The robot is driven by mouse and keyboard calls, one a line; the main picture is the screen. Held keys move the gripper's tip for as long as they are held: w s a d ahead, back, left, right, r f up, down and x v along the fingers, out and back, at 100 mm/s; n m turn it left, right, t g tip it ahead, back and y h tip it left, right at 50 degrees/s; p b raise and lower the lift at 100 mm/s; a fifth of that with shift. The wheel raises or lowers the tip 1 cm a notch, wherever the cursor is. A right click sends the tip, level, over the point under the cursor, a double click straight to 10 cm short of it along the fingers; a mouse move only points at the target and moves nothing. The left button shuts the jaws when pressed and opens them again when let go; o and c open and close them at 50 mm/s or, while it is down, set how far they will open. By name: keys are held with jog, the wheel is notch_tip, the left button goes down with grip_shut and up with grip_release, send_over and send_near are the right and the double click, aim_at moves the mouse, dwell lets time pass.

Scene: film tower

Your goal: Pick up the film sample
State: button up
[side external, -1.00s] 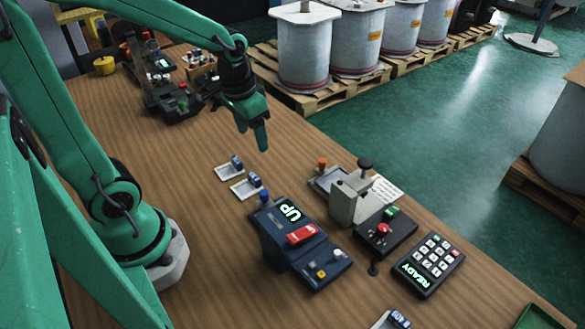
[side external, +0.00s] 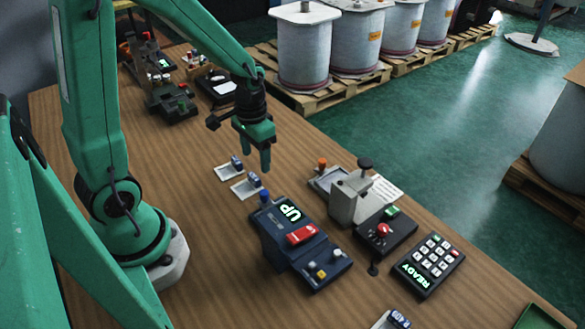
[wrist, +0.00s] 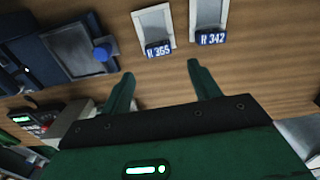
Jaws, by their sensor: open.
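Two small pale-framed plates with grey middles and blue number tags look like film samples. One, tagged 365 (wrist: 155,28), lies closer to the dark blue device, and the other, tagged 342 (wrist: 208,18), lies beside it. In the side view they are the nearer plate (side external: 243,189) and the farther plate (side external: 226,171), flat on the wooden table. My gripper (side external: 252,164) is open and empty above the table, close to both plates in the picture. In the wrist view its fingers (wrist: 160,72) stand apart, with the plates beyond the fingertips.
The dark blue device (side external: 285,262) with an UP display and red switch stands near the plates. A grey press (side external: 352,198) and a keypad reading READY (side external: 428,262) are to its right. Another blue-tagged piece (side external: 398,318) lies at the bottom. Machines (side external: 165,95) stand at the back left.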

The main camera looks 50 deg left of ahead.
aim_at(246, 185)
jog(key=shift+f, duration=0.35)
jog(key=shift+s+f, duration=0.15)
jog(key=shift+f, duration=2.45)
jog(key=c, duration=1.1)
